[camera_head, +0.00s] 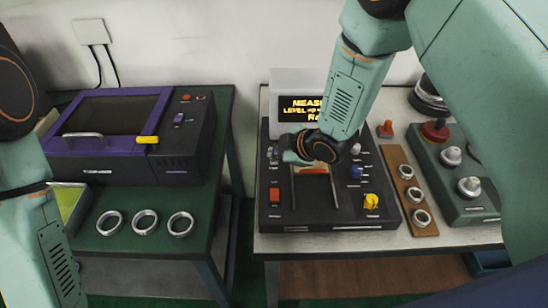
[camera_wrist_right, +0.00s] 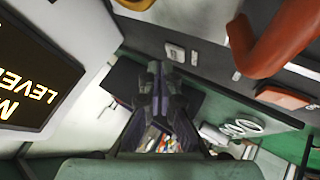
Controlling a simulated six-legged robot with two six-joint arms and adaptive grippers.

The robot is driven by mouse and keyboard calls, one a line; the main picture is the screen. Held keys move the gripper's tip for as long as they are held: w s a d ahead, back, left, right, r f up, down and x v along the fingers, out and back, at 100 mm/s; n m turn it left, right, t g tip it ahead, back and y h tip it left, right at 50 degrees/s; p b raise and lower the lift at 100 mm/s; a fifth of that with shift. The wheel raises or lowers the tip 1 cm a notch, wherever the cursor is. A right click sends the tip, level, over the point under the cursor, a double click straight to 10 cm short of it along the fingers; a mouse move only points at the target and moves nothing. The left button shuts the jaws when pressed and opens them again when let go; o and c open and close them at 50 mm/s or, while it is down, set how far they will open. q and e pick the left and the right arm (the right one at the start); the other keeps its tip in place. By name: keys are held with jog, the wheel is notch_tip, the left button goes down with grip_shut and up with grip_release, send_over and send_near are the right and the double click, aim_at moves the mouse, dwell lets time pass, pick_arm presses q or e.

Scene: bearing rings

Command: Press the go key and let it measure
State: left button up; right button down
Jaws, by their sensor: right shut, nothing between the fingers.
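The black measuring unit (camera_head: 330,215) stands on the right table. Its display (camera_head: 300,108) is lit with yellow text starting "MEAS" and "LEVEL", partly hidden by my right arm; it also shows in the right wrist view (camera_wrist_right: 30,80). My right gripper (camera_head: 276,154) is over the unit's upper left part, fingers pointing left, shut and empty; its fingers also show in the wrist view (camera_wrist_right: 157,78). On the unit are a red key (camera_head: 275,195), a blue knob (camera_head: 356,171) and a yellow knob (camera_head: 371,201). I cannot tell which is the go key, or whether the fingers touch anything. My left gripper is out of view.
A purple-framed oven-like box (camera_head: 110,125) stands on the left green table, with three metal rings (camera_head: 145,222) in front. Several rings lie on a wooden strip (camera_head: 398,160) right of the unit. Beyond is a green box (camera_head: 460,205) with knobs. A gap separates the tables.

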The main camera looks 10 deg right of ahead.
aim_at(276, 163)
jog(key=shift+r, duration=0.1)
jog(key=shift+r+p, duration=2.1)
jog(key=shift+r, duration=0.45)
jog(key=shift+f, duration=0.15)
